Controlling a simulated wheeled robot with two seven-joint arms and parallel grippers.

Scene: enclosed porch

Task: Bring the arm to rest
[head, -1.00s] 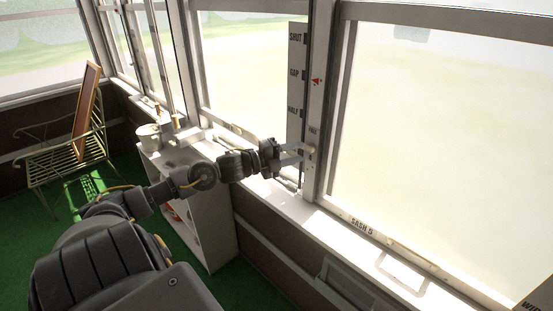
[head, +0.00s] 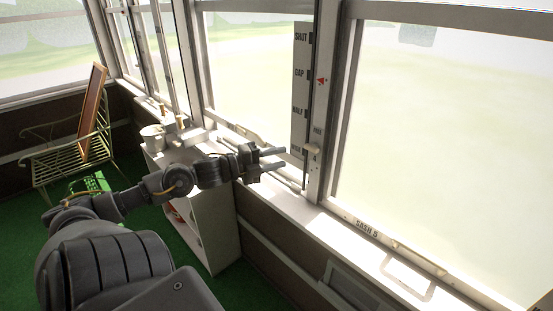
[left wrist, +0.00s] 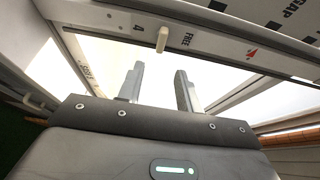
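My left gripper (head: 275,159) reaches in from the left above the window sill. Its two fingers are apart with nothing between them, and the left wrist view shows the same gap (left wrist: 159,88). A small pale knob (head: 312,151) sits on the window post to the right of the fingertips, with a visible space between. The knob also shows in the left wrist view (left wrist: 162,40), beside the word FREE. My right gripper is in neither view.
A marked strip (head: 301,90) reading SHUT, GAP and HALF stands by the post. A white shelf unit (head: 212,232) with a pot (head: 153,137) on top is below and left of my arm. A metal bench (head: 70,160) stands farther left.

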